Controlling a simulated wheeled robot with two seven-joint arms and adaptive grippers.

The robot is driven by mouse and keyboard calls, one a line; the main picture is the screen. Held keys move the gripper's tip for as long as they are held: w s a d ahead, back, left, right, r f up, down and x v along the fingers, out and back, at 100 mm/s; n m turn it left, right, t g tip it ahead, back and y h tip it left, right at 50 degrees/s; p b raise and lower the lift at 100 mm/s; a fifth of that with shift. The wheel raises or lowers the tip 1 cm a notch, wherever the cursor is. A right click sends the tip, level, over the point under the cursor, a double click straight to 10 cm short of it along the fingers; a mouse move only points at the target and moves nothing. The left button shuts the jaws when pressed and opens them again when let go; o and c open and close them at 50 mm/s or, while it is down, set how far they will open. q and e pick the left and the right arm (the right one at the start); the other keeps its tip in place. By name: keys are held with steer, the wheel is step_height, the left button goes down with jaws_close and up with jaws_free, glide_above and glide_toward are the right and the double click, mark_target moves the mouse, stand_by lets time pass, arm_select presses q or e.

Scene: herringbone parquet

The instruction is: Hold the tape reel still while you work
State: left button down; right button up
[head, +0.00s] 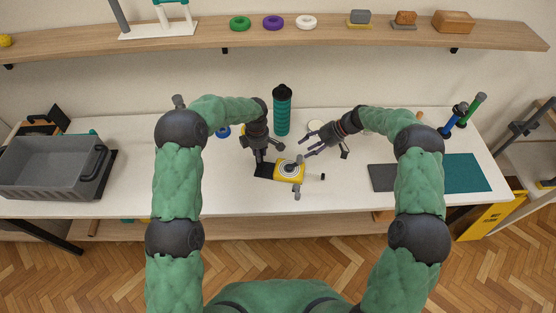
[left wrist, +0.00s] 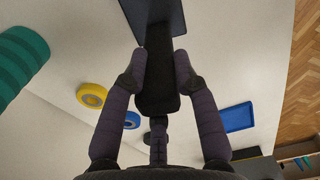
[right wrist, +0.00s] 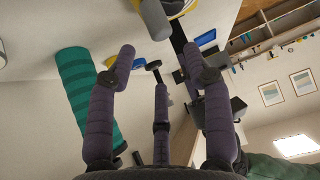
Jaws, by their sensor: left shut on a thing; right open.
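The tape reel (head: 289,170) is a yellow block with a black-and-white ringed face, near the table's middle front. A black part adjoins its left side, and a dark crank knob is by its top right. My left gripper (head: 262,155) is shut on a black bar (left wrist: 157,85) at this left side, seemingly the reel's handle. My right gripper (head: 308,145) is open and empty, just behind and right of the reel, apart from it. In the right wrist view the yellow reel (right wrist: 178,7) is cut off at the top edge, with a grey cylindrical knob (right wrist: 155,18) beside it.
A teal ribbed bottle (head: 282,112) stands behind the grippers. A grey crate (head: 50,165) is at far left. A dark grey pad (head: 382,178) and teal mat (head: 462,173) lie at right. A small black piece (head: 322,177) lies right of the reel. A shelf (head: 330,37) runs above.

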steer(key=v, duration=1.2)
arm_select(q)
steer(key=c, duration=0.7)
jaws_free()
steer(key=shift+o, duration=0.2)
steer(key=o, duration=0.6)
step_height(320, 180, up, 12)
